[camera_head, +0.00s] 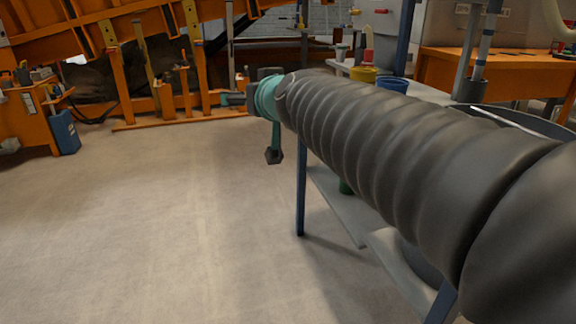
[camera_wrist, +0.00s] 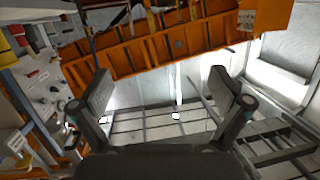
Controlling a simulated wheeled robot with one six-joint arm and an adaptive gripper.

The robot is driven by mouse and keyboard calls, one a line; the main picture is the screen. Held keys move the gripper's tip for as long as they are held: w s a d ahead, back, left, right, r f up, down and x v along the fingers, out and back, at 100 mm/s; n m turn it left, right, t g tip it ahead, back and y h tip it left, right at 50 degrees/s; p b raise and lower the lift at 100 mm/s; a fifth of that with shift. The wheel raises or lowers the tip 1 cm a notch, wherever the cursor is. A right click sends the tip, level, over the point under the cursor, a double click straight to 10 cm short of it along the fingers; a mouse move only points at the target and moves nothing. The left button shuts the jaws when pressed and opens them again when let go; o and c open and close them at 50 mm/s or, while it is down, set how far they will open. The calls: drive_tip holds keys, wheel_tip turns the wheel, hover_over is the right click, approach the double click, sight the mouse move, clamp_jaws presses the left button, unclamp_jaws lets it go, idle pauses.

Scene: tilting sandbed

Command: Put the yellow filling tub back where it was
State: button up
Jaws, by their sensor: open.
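A yellow tub (camera_head: 362,75) stands on the grey bench (camera_head: 430,93) beyond my arm in the head view, just left of a blue tub (camera_head: 392,84). I take it for the yellow filling tub; its lower part is hard to see behind my arm. My gripper (camera_wrist: 162,92) is open, with its two fingers wide apart and nothing between them in the wrist view. In the head view the arm's end is left of the bench, over the floor and apart from the yellow tub. The tub cannot be made out with certainty in the wrist view.
An orange frame (camera_head: 160,40) crosses the back left. An orange cabinet (camera_head: 25,120) with a blue can (camera_head: 65,132) stands at the far left. A bench leg (camera_head: 301,190) rises below my arm. The floor (camera_head: 150,230) at left is clear.

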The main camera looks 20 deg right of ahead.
drive_tip(key=s+d+f+g+h+p, duration=0.1)
drive_tip(key=s+f+g, duration=0.8)
drive_tip(key=s+f, duration=1.4)
drive_tip(key=shift+s+d+f+g, duration=0.15)
drive_tip(key=shift+s+f+g, duration=0.2)
drive_tip(key=shift+s, duration=0.55)
